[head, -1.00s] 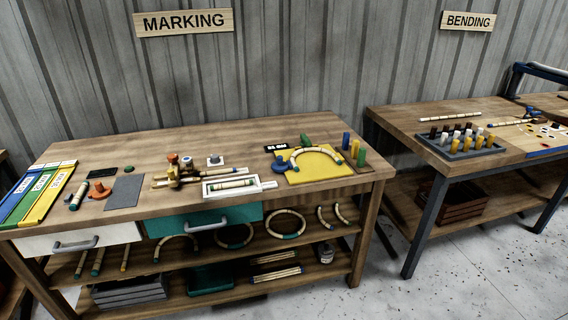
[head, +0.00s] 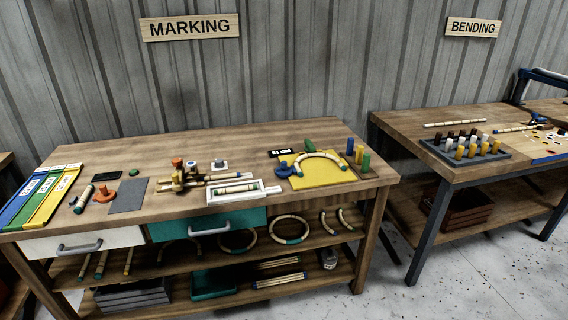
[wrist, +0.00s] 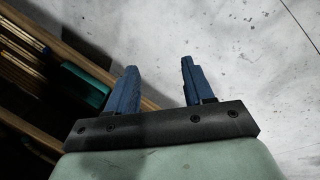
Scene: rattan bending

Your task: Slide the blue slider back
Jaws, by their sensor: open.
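I cannot tell for sure which part is the blue slider. A blue piece (head: 285,169) with a rounded shape lies at the left edge of the yellow board (head: 325,176) on the marking bench. Another small blue part (head: 538,118) shows on the bending bench at the right. My gripper (wrist: 159,67) shows only in the wrist view. Its two blue fingers are apart with nothing between them, over the pale speckled floor. No slider shows in the wrist view.
The marking bench (head: 230,149) holds coloured strips, a brass-coloured jig, a white tray (head: 271,191) and upright pegs. White (head: 40,245) and teal (head: 170,231) drawers are in its front. Rings and bins fill its shelves. Open floor (head: 395,300) lies between the benches.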

